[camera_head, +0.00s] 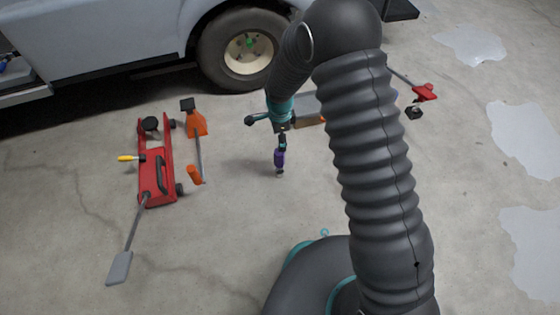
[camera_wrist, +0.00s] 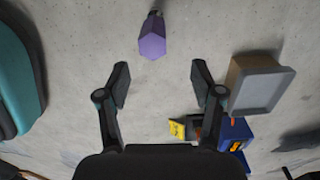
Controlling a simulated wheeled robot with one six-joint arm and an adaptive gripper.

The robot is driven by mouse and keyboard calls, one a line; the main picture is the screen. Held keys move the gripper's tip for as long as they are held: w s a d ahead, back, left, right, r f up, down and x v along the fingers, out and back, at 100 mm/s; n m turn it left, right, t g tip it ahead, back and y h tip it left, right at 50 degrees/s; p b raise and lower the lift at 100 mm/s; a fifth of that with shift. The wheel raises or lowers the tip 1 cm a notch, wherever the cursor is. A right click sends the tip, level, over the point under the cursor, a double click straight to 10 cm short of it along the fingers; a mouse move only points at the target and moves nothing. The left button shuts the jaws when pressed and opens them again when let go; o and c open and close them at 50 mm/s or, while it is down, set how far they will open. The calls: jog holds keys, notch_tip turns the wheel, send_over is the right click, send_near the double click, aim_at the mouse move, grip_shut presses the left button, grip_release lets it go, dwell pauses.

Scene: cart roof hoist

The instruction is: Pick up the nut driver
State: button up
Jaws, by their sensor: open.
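In the head view my wrist and arm hide much of the gripper.
A red floor jack (camera_head: 155,178) with a yellow-handled tool (camera_head: 128,158) and an orange-ended tool (camera_head: 198,155) lie left. A vehicle wheel (camera_head: 245,52) stands behind. A grey tray-like box (camera_wrist: 262,84) and a blue item (camera_wrist: 234,133) are right in the wrist view.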

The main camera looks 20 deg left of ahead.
aim_at(280, 161)
notch_tip(280, 161, down, 8)
jog(key=shift+r+b, duration=0.1)
jog(key=shift+b, duration=0.3)
jog(key=shift+s+d+f+b, duration=0.1)
jog(key=shift+s+f+b, duration=0.15)
jog(key=shift+f, duration=1.1)
jog(key=shift+s+f+b, duration=0.2)
jog(key=shift+f, duration=1.1)
grip_shut()
